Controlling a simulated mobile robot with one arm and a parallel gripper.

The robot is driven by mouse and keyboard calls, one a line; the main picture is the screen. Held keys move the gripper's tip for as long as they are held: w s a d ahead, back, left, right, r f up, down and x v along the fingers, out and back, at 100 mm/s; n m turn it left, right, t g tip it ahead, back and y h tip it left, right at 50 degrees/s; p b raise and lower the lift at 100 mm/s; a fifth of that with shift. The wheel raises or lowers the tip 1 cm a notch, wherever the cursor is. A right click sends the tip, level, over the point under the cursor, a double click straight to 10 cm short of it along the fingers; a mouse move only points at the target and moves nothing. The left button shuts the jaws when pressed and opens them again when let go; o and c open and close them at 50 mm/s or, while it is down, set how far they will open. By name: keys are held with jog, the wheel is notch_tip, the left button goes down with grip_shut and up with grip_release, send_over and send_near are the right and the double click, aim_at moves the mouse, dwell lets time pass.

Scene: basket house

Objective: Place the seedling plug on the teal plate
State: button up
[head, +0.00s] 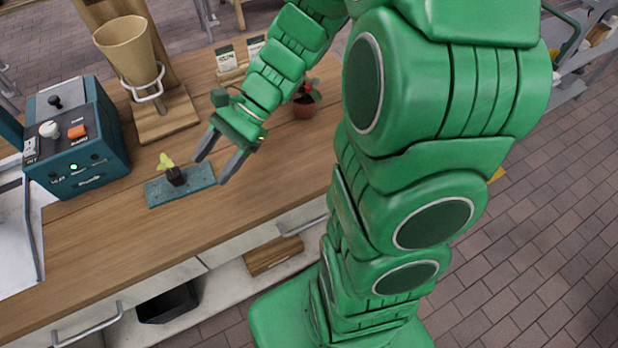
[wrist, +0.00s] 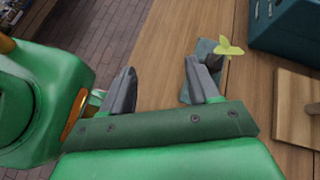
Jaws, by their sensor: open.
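The seedling plug (head: 175,174) is a small dark plug with yellow-green leaves. It stands upright on the teal plate (head: 200,191), a flat rectangle on the wooden counter, in the head view. My gripper (head: 209,170) is open and empty, just right of the seedling, with its fingers pointing down and left near the plate's right end.
A teal control box (head: 77,140) with knobs stands at the left. A tan cone in a wooden stand (head: 165,117) is behind the plate. A small potted red plant (head: 305,104) stands to the right behind my arm. The counter (head: 120,235) in front is clear.

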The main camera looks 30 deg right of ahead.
jog(key=s+d+r+n+h, duration=0.3)
jog(key=s+d+n+h, duration=0.2)
jog(key=s, duration=0.3)
jog(key=s+d+r+n+t+h, duration=0.1)
jog(key=s+d+r+n+h, duration=0.2)
jog(key=s+d+n+h, duration=0.2)
jog(key=s+d+n, duration=0.1)
jog(key=s+n, duration=0.1)
jog(key=s, duration=0.1)
jog(key=shift+s+d+r+h, duration=0.25)
jog(key=shift+s+r+h, duration=0.1)
jog(key=shift+r+h, duration=0.05)
dwell(0.7)
